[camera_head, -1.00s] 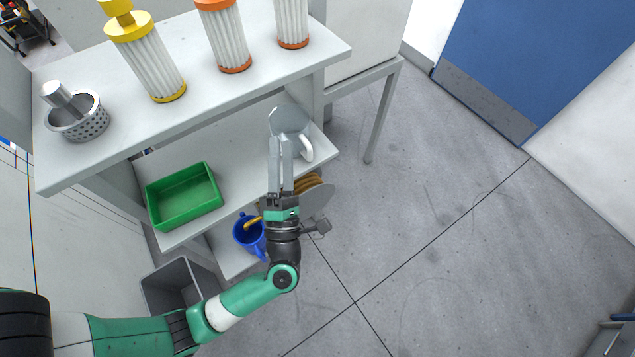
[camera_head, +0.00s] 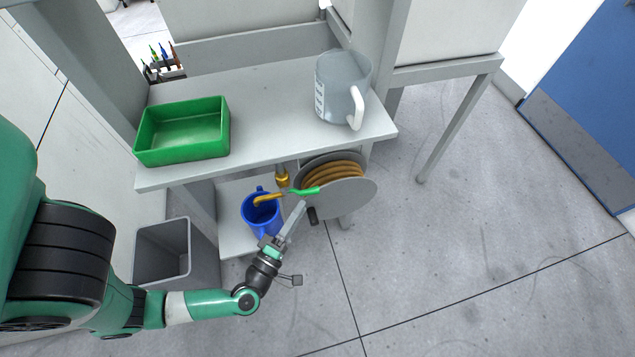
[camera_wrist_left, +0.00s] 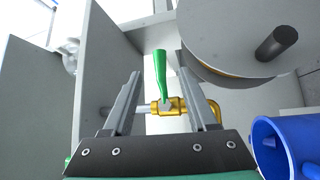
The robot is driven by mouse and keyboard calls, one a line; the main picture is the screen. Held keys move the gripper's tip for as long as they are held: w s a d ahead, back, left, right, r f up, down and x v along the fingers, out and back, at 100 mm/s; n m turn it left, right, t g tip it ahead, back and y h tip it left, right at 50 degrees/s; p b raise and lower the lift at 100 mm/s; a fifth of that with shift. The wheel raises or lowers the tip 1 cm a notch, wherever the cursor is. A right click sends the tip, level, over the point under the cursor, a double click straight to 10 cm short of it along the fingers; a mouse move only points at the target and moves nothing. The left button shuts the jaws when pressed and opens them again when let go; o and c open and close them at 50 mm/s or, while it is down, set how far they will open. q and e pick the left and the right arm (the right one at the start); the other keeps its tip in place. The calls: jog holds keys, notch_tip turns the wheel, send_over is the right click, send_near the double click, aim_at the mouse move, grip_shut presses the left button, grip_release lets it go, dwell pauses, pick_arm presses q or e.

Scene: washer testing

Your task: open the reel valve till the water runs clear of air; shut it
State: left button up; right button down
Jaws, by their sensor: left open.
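The reel valve has a green lever (camera_head: 305,191) and a brass body (camera_wrist_left: 172,106). It sits under the shelf, beside the grey hose reel (camera_head: 350,198) with its orange-brown hose. A bent brass outlet (camera_head: 267,198) points into a blue bucket-like cup (camera_head: 258,214) on the lower shelf. My left gripper (camera_head: 299,208) is open and close to the lever. In the left wrist view the lever (camera_wrist_left: 161,75) appears between its two fingers, pointing away; I cannot tell whether they touch it. No water is visible. My right gripper is out of view.
A green tray (camera_head: 218,140) and a clear jug (camera_head: 335,85) stand on the shelf above. A grey bin (camera_head: 163,255) stands on the floor at left. The reel's dark crank knob (camera_wrist_left: 277,43) sticks out near the gripper. Open floor lies at right.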

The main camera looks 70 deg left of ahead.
pick_arm(q)
jog(key=b+x, duration=0.1)
jog(key=x, duration=0.9)
jog(key=shift+b, duration=0.4)
grip_shut()
dwell(0.7)
